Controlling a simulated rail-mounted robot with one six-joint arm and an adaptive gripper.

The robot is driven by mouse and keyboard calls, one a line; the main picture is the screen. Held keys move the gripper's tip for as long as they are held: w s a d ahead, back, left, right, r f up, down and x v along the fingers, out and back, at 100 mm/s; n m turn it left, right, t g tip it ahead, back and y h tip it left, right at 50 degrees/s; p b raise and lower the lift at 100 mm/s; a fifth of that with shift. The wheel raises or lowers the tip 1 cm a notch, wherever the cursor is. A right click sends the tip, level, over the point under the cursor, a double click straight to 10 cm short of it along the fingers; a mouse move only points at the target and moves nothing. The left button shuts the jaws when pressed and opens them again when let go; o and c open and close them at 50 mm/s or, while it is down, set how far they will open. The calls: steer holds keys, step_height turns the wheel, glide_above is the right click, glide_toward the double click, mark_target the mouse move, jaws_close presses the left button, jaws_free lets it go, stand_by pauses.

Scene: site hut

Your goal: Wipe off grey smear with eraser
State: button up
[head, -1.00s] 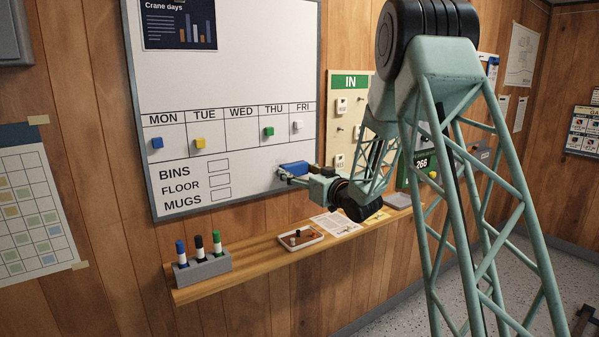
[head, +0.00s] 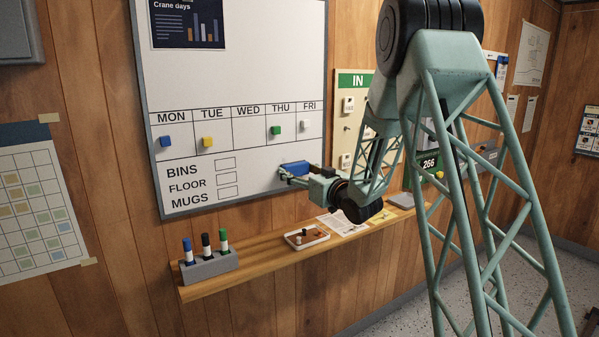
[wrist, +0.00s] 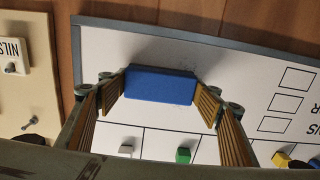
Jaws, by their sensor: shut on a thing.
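My gripper (wrist: 161,92) is shut on a blue eraser (wrist: 160,86), with a ribbed finger at each end of it. In the head view my gripper (head: 290,177) holds the eraser (head: 295,167) at the lower right of the whiteboard (head: 270,60), right of the BINS, FLOOR and MUGS boxes. The eraser is at the board's face; I cannot tell if it touches. A faint darker patch borders the eraser in the wrist view; it may be shadow or smear. No grey smear shows clearly, and the eraser and fingers hide part of the board.
Coloured magnets, including a green one (head: 276,130), sit in the weekday row. Below the board, a wooden shelf (head: 265,258) holds a marker holder (head: 209,266), a small tray (head: 307,238) and papers (head: 343,223). A key board (head: 347,125) hangs to the right.

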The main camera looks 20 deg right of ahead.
mark_target(291, 169)
steer(key=shift+s+a, duration=0.25)
steer(key=shift+a, duration=0.55)
steer(key=shift+s+a, duration=0.2)
steer(key=shift+a, duration=0.55)
steer(key=shift+a, duration=0.15)
steer(key=shift+s+a, duration=0.35)
steer(key=shift+a, duration=0.35)
steer(key=shift+s+a, duration=0.3)
steer(key=shift+a, duration=0.4)
steer(key=shift+r, duration=0.1)
steer(key=shift+w+r, duration=0.15)
steer(key=shift+r, duration=0.45)
steer(key=shift+d, duration=0.15)
steer(key=shift+w+d, duration=0.25)
steer(key=shift+d, duration=0.55)
steer(key=shift+w+d, duration=0.2)
steer(key=shift+d, duration=0.55)
